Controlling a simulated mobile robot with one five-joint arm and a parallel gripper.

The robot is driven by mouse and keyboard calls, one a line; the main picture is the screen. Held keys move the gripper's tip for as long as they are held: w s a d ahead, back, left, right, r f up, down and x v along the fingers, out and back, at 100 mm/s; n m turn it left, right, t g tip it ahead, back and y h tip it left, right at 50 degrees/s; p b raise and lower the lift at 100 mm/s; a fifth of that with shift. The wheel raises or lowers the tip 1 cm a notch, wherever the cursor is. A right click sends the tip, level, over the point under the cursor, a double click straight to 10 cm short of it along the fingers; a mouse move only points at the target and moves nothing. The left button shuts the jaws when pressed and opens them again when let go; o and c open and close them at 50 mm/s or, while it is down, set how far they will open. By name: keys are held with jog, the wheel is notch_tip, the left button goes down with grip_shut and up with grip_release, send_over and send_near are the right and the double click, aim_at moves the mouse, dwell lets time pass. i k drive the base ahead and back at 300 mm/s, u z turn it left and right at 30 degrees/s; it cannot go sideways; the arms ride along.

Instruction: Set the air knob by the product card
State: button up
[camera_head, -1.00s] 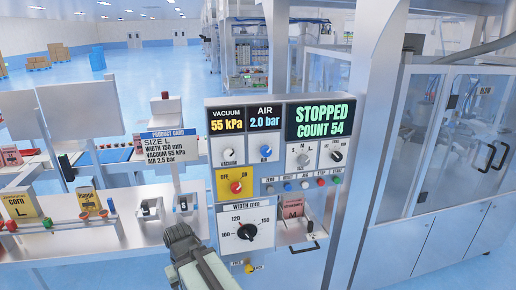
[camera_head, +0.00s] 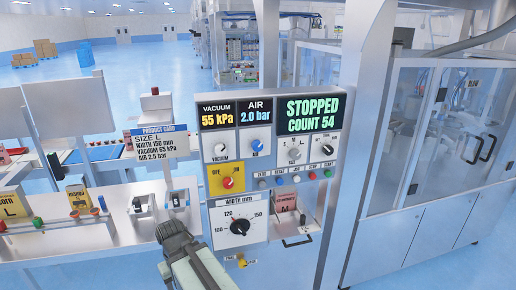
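The blue air knob (camera_head: 257,145) is on the control panel, under the AIR display (camera_head: 255,113), which reads 2.0 bar. The product card (camera_head: 160,141) stands left of the panel and reads size L, width 150 mm, vacuum 65 kPa, air 2.5 bar. The vacuum display (camera_head: 218,116) reads 55 kPa, with the white vacuum knob (camera_head: 220,150) below it. My gripper (camera_head: 170,231) is low in front of the panel, left of the width dial (camera_head: 239,227) and well below the air knob. Its fingers cannot be made out.
The status display (camera_head: 313,112) reads STOPPED, COUNT 54. A red OFF/ON switch (camera_head: 227,183) on a yellow plate sits below the knobs. A row of small buttons (camera_head: 297,178) lies to its right. A tray with a pink pouch (camera_head: 286,200) sticks out lower right.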

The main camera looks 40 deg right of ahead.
aim_at(257, 145)
jog(key=z, duration=0.05)
jog(key=k, duration=1.1)
jog(key=u, duration=0.75)
jog(key=i, duration=1.4)
jog(key=z, duration=0.25)
